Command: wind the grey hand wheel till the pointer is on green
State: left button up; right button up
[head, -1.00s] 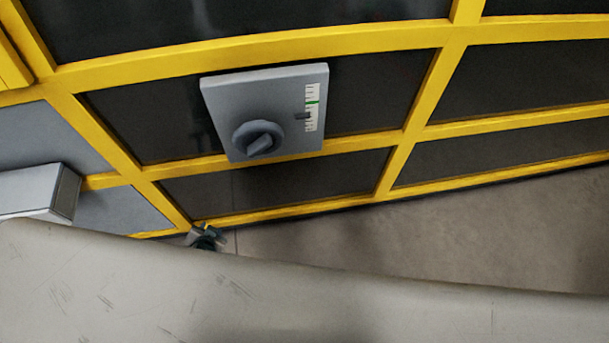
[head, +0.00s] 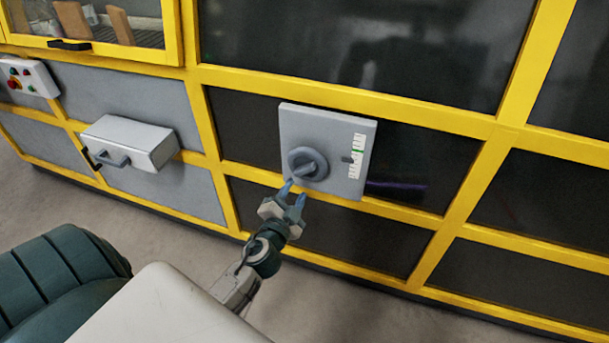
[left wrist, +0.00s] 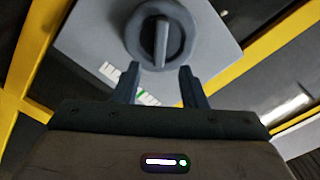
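The grey hand wheel (head: 308,164) is a round knob with a raised bar grip, on a grey plate (head: 318,120) fixed to the machine front. To its right is a white scale (head: 357,158) with a green mark (head: 357,151). The dark pointer (head: 347,160) sits slightly below the green mark. My left gripper (head: 294,189) is open, its fingertips just below the wheel and seemingly apart from it. In the left wrist view, the wheel (left wrist: 161,42) is ahead of the two spread fingers (left wrist: 165,78), with nothing between them. My right gripper is not in view.
Yellow frame bars (head: 330,92) and dark panels surround the plate. A grey box with a handle (head: 130,143) juts out at left, and a button panel (head: 28,82) is farther left. Bare floor (head: 60,190) lies in front of the machine.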

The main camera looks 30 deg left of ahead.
aim_at(305, 172)
pick_arm(q)
jog(key=p+x, duration=0.1)
jog(key=x, duration=0.6)
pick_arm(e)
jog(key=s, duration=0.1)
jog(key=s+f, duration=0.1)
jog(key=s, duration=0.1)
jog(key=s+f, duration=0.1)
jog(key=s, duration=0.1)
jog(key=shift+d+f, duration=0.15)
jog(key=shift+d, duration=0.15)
pick_arm(q)
grip_shut()
